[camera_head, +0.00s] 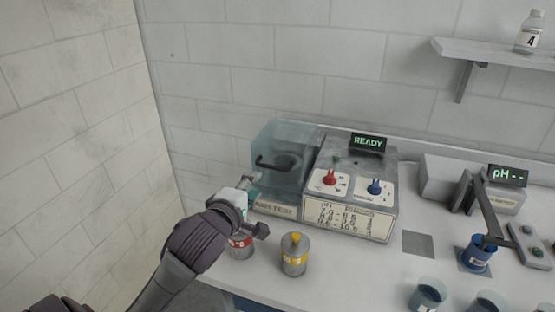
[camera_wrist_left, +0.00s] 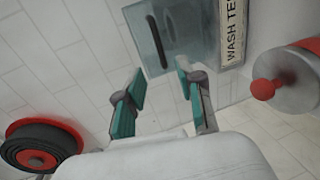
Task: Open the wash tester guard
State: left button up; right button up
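The wash tester guard (camera_head: 290,140) is a clear bluish box at the left end of the tester, above a "WASH TEST" label. It stands down over a round grey part. Its black bar handle (camera_head: 272,165) is on the front face. In the left wrist view the guard (camera_wrist_left: 200,25) is at the top, with the handle (camera_wrist_left: 156,42) ahead of the fingers. My left gripper (camera_head: 252,182) is just in front of and below the handle, apart from it. In the left wrist view its teal fingers (camera_wrist_left: 160,88) are spread with nothing between them. My right gripper is not in view.
The tester's control box (camera_head: 350,210) has red and blue knobs and a READY display (camera_head: 368,143). A pH meter (camera_head: 505,177) and blue cup (camera_head: 478,256) are at right.

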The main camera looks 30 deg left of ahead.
aim_at(271, 168)
pick_arm(q)
jog(key=p+x, duration=0.2)
jog(key=x, duration=0.9)
jog(key=shift+r, duration=0.1)
jog(key=shift+w+a, duration=0.1)
jog(key=shift+w, duration=0.2)
jog(key=shift+w+f, duration=0.2)
jog(key=shift+w, duration=0.1)
jog(key=shift+c, duration=0.3)
jog(key=c, duration=0.5)
grip_shut()
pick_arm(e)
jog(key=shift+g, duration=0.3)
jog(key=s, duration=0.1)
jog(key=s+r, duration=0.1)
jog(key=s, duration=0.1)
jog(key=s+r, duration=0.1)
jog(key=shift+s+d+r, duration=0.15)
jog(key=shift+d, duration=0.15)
